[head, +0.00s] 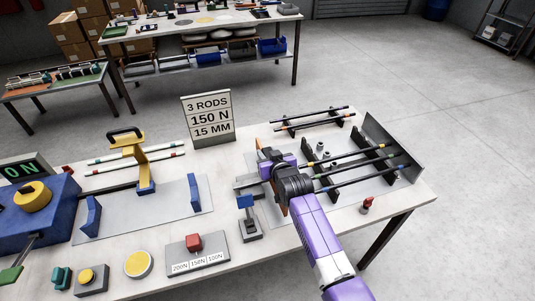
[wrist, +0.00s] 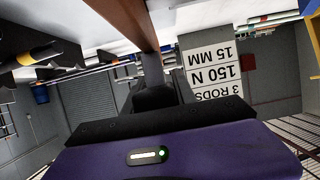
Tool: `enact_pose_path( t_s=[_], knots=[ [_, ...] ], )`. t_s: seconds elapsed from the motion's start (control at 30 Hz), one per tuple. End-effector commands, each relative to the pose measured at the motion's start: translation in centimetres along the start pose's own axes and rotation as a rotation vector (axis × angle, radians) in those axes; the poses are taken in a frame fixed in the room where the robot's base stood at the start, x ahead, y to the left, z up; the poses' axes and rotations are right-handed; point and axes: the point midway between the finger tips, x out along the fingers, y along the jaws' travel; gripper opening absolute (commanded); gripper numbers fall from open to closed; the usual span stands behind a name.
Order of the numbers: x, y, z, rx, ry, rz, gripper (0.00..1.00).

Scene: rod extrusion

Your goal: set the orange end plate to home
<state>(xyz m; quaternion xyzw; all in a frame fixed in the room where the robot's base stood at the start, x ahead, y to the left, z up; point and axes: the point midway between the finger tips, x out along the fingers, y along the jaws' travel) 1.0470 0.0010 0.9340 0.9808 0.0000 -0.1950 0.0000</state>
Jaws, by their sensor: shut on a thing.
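The orange end plate (head: 284,210) shows only as thin orange strips beside and behind my gripper in the head view, at the left end of the rod fixture. In the wrist view it is an orange-brown bar (wrist: 127,22) crossing the top, just beyond my dark finger. My gripper (head: 267,168) is shut on the end plate, and my purple wrist hides most of it. Several dark rods with coloured bands (head: 358,165) run from near the plate to the grey upright plate (head: 392,146) at the right. The home position is not clearly marked.
A sign (head: 208,118) reads 3 rods, 150 N, 15 mm. A small red-topped piece (head: 367,205) sits near the right edge.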

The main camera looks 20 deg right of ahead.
Motion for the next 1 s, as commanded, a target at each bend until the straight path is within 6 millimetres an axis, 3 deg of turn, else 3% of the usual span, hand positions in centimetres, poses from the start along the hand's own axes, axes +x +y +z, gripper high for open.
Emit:
enact_pose_path(
  t_s=[0.37, 0.8, 1.0],
  knots=[
    [0.0, 0.3, 0.1, 0.001, -0.002, 0.001, 0.00],
    [0.2, 8.6, 0.4, 0.004, -0.001, 0.006, 0.00],
    [0.0, 9.7, 0.1, 0.001, -0.001, 0.001, 0.00]
  ],
)
